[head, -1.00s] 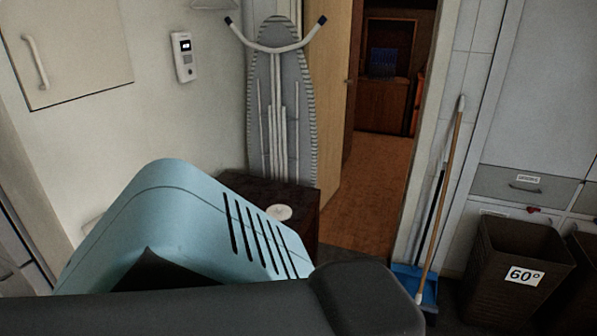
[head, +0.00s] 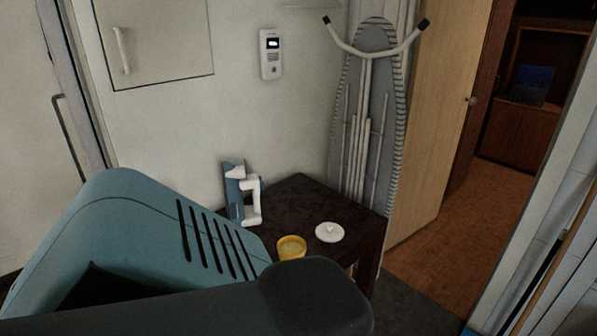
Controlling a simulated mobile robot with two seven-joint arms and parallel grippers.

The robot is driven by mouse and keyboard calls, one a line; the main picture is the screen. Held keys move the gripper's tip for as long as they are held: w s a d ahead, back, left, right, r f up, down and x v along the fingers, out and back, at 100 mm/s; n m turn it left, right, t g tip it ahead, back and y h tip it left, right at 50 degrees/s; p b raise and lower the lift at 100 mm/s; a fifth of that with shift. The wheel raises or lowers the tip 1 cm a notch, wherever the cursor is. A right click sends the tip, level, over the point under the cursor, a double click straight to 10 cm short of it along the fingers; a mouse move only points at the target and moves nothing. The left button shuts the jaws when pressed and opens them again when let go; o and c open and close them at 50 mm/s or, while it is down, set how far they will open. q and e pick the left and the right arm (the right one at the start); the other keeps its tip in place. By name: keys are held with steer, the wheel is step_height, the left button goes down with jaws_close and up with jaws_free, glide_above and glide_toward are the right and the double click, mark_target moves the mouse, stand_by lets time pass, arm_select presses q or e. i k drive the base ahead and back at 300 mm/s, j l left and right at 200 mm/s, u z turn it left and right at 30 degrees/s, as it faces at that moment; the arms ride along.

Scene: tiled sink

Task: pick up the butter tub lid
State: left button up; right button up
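A round white lid (head: 329,232) with a small knob lies flat on a dark brown table (head: 312,197), near its front right side. A yellow tub (head: 291,248) stands to the left of the lid and apart from it. The tub is partly hidden at its lower side by my own body in the foreground. Neither of my grippers shows in the head view.
A blue and white appliance (head: 241,194) stands at the table's left back corner against the wall. An ironing board (head: 370,120) leans upright behind the table. An open wooden door (head: 437,130) and a doorway are to the right.

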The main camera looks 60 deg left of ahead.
mark_target(327, 233)
steer(key=i+j+u, duration=0.1)
steer(key=u, duration=0.35)
steer(key=i+u, duration=0.45)
steer(key=i+l+u, duration=0.1)
steer(key=u, duration=0.35)
steer(key=i+u, duration=0.5)
steer(key=u, duration=0.15)
steer(key=i+l+u, duration=0.15)
steer(key=u, duration=0.2)
steer(key=i, duration=0.05)
